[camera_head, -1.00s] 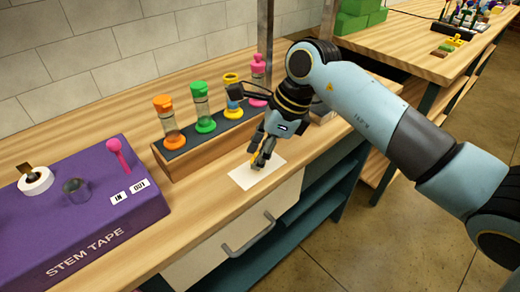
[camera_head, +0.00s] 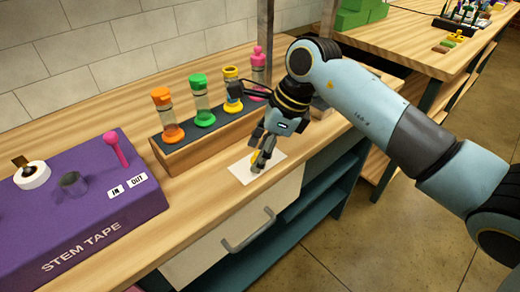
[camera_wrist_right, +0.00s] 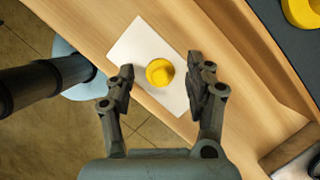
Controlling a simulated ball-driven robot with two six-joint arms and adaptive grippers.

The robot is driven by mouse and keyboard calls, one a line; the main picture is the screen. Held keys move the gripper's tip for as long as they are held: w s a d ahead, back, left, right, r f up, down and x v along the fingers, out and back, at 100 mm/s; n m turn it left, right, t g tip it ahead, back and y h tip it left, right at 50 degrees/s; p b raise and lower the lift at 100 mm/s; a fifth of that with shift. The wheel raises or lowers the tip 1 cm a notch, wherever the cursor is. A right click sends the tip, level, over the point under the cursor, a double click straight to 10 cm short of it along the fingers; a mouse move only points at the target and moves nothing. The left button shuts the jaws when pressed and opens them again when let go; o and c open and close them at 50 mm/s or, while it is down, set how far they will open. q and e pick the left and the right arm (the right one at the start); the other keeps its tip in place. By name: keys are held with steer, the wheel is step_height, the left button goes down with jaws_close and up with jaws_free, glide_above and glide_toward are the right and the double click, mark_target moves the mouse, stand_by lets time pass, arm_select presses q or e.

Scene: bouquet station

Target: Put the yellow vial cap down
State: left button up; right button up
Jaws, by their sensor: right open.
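The yellow vial cap (camera_wrist_right: 160,72) is on the white sheet (camera_wrist_right: 135,45) in the right wrist view, with a gap on each side between it and the fingers. My right gripper (camera_wrist_right: 163,82) is open around it. In the head view the cap (camera_head: 256,158) is a small yellow spot, partly hidden by my right gripper (camera_head: 262,158), low over the sheet (camera_head: 243,172) at the bench's front edge. A yellow-ringed vial (camera_head: 232,76) stands in the rack, partly behind my gripper. My left gripper is in neither current view.
The wooden rack (camera_head: 185,160) behind the sheet also holds orange (camera_head: 167,115), green (camera_head: 202,100) and pink (camera_head: 258,68) capped vials. A purple stem tape box (camera_head: 90,225) stands at left. A drawer handle (camera_head: 248,230) is below the bench edge. Bare bench lies between box and sheet.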

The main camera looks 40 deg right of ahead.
steer(key=shift+r, duration=0.1)
steer(key=shift+r+p, duration=0.35)
steer(key=shift+p, duration=0.1)
steer(key=b+v, duration=0.1)
steer(key=v, duration=1.1)
steer(key=shift+a+r, duration=0.1)
steer(key=shift+r, duration=0.05)
